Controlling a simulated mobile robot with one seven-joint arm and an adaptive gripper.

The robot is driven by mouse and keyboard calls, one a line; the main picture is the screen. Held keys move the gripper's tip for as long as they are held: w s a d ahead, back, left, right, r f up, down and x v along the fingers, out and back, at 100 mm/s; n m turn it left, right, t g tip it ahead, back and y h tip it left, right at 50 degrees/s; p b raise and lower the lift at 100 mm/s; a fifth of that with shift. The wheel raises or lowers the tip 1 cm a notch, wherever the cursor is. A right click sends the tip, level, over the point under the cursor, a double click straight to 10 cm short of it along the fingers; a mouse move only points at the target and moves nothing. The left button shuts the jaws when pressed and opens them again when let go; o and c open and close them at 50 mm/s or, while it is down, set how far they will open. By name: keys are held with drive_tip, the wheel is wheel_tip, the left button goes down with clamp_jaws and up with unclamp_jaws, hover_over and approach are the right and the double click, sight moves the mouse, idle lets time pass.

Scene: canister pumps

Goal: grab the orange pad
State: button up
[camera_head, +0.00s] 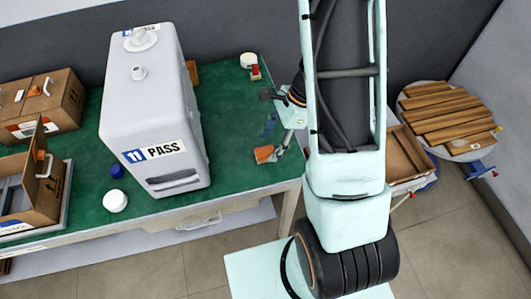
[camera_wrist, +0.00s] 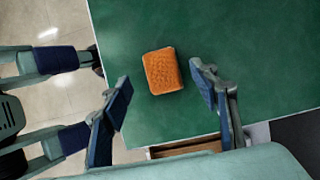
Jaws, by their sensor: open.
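The orange pad (camera_head: 264,154) lies on the green table top (camera_head: 240,107) near its front right edge. In the wrist view the pad (camera_wrist: 162,71) is a small rounded block with a textured top, near the corner of the green surface. My gripper (camera_wrist: 160,79) is open and empty, with one blue-padded finger on each side of the pad in the picture. In the head view my gripper (camera_head: 273,139) is above and right of the pad, and one finger overlaps the pad's edge. I cannot tell the exact height gap.
A large grey canister (camera_head: 155,110) marked PASS stands left of the pad. A white cap (camera_head: 115,201) and a blue cap (camera_head: 116,171) lie left of it. Cardboard boxes (camera_head: 55,100) stand at the far left. A round table with wooden slats (camera_head: 440,112) is at right.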

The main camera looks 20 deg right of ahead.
sight(265, 151)
drive_tip(key=x, duration=0.4)
drive_tip(key=shift+w+d+f, duration=0.1)
drive_tip(key=shift+f, duration=0.05)
drive_tip(key=c, duration=1.1)
drive_tip(key=shift+c, duration=0.2)
